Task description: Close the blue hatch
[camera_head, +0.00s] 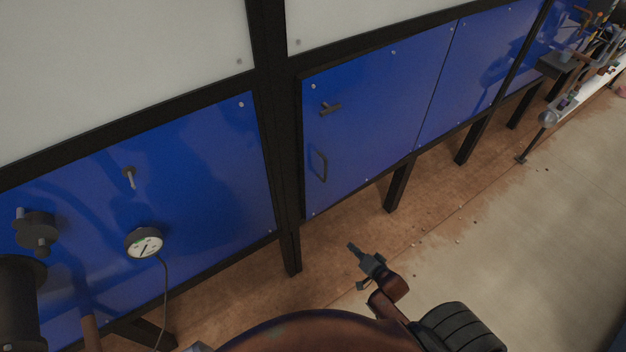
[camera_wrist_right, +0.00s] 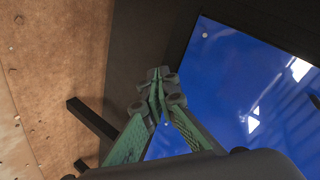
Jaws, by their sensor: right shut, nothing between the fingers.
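The blue hatch (camera_head: 375,115) is a flat panel in the black frame, at the centre of the head view. A small dark T-shaped latch (camera_head: 330,108) sits near its upper left, and a dark loop handle (camera_head: 318,165) near its lower left edge. The hatch looks flush or nearly flush with the frame; a small gap cannot be ruled out. My right gripper (camera_head: 358,252) is below the hatch, apart from it, with nothing held. In the right wrist view its green fingers (camera_wrist_right: 158,90) meet at the tips, before a dark frame and a blue panel (camera_wrist_right: 250,90). My left gripper is not in view.
A black post (camera_head: 280,150) separates the hatch from another blue panel (camera_head: 200,160) with a round gauge (camera_head: 144,242) and cable. Black legs (camera_head: 398,187) stand below the panels. A cluttered bench (camera_head: 590,70) is at the far right. The floor (camera_head: 500,240) at right is mostly clear.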

